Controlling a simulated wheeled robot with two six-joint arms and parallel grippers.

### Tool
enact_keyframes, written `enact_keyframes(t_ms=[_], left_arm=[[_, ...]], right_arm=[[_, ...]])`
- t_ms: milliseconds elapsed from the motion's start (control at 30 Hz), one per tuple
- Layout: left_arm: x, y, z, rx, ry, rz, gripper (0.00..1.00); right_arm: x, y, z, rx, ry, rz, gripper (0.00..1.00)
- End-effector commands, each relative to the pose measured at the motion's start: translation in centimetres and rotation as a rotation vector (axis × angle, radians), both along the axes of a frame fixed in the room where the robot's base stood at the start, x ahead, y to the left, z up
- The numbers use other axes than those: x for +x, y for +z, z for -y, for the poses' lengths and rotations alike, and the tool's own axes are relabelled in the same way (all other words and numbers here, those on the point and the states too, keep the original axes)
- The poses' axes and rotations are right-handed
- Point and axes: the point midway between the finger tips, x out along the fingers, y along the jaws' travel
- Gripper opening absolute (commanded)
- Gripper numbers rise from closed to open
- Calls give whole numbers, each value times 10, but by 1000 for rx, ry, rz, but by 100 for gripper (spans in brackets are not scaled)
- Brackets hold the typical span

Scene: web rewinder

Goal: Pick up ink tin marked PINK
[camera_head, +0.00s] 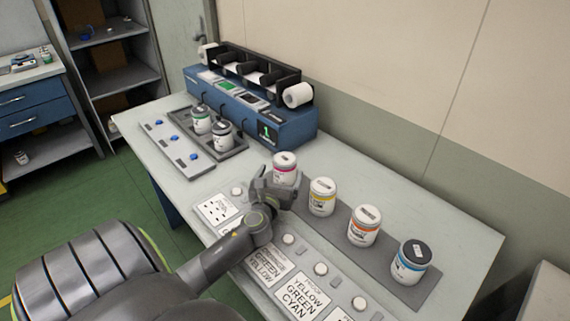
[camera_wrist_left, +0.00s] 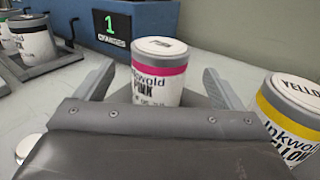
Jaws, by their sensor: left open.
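The PINK ink tin (camera_head: 285,166) is white with a pink band and stands upright at the far left end of a grey mat. In the left wrist view the PINK tin (camera_wrist_left: 158,75) stands between the two open fingers, and its lower part is hidden by the gripper body. My left gripper (camera_head: 279,184) is open at the near side of this tin. It also shows in the left wrist view (camera_wrist_left: 155,85), with a finger on each side of the tin and small gaps visible. My right gripper is not in view.
On the grey mat (camera_head: 386,272), yellow (camera_head: 321,197), orange (camera_head: 364,226) and blue-banded (camera_head: 410,262) tins stand in a row. The yellow tin (camera_wrist_left: 290,115) is close to my right finger side. A blue machine (camera_head: 290,128) stands behind. Printed cards (camera_head: 304,293) lie in front.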

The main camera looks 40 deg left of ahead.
Motion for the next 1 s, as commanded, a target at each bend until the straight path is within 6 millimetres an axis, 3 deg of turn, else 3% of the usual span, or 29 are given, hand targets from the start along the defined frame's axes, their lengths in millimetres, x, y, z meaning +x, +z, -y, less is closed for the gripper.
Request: enact_keyframes(t_ms=[267, 600, 933, 1000], left_arm=[[18, 0, -9, 0, 0, 0, 90], [59, 0, -30, 0, 0, 1, 90], [64, 0, -33, 0, 0, 0, 90], [64, 0, -33, 0, 0, 0, 80]], right_arm=[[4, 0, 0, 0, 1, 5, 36], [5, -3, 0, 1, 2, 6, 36], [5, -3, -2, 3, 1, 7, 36], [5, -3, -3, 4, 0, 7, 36]])
